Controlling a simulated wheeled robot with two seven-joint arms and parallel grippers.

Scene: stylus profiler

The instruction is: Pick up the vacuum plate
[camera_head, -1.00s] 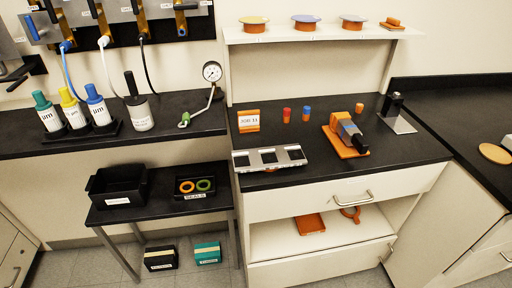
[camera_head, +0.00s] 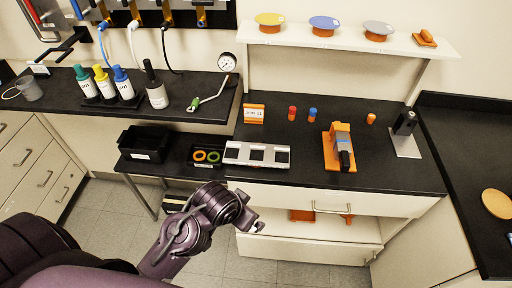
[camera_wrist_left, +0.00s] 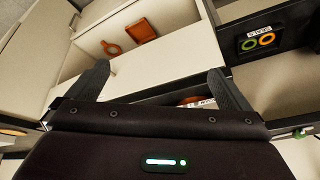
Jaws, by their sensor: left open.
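I cannot tell for sure which thing is the vacuum plate. My left gripper (camera_head: 254,225) is in front of the cabinet, left of the shelf opening. In the left wrist view its two fingers (camera_wrist_left: 162,86) are apart with nothing held between them. My right gripper is out of view.
On the counter are a silver tray with dark slots (camera_head: 256,154) and an orange device (camera_head: 338,148). A seal tray (camera_head: 208,156) and black bin (camera_head: 144,143) stand on the low table. The floor in front is clear.

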